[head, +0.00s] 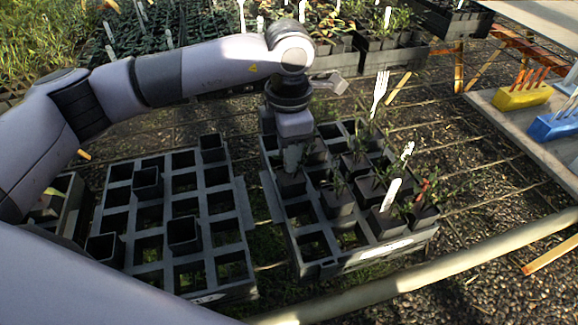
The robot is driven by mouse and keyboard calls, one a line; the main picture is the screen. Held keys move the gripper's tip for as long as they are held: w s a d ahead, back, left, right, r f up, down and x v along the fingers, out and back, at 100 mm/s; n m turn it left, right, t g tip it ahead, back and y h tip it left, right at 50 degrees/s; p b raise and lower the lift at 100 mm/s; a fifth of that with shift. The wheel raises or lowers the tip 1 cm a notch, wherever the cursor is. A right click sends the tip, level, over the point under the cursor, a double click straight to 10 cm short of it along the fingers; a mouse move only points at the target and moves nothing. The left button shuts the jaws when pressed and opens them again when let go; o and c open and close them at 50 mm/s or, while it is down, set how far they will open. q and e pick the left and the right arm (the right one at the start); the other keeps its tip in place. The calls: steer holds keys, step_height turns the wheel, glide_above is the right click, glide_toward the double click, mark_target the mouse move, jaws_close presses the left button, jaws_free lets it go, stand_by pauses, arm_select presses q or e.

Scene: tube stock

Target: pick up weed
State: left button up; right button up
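My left gripper (292,158) points down over the back left part of the right-hand black tray (306,268). Its fingers are down at a small dark pot (291,186), and I cannot tell whether they are open or shut on something. Small green plants (355,160) stand in several pots of this tray. I cannot tell which plant is the weed; any growth between the fingers is hidden or too small to make out. My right gripper is not in view.
A mostly empty black tray (217,232) with a few empty pots (183,235) lies to the left. White labels (391,194) and a white fork-shaped marker (379,92) stick up in the right tray. Yellow (523,96) and blue (556,126) holders sit on a right-hand bench. A pale rail (430,278) crosses in front.

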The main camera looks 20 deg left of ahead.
arm_select(q)
jaws_close()
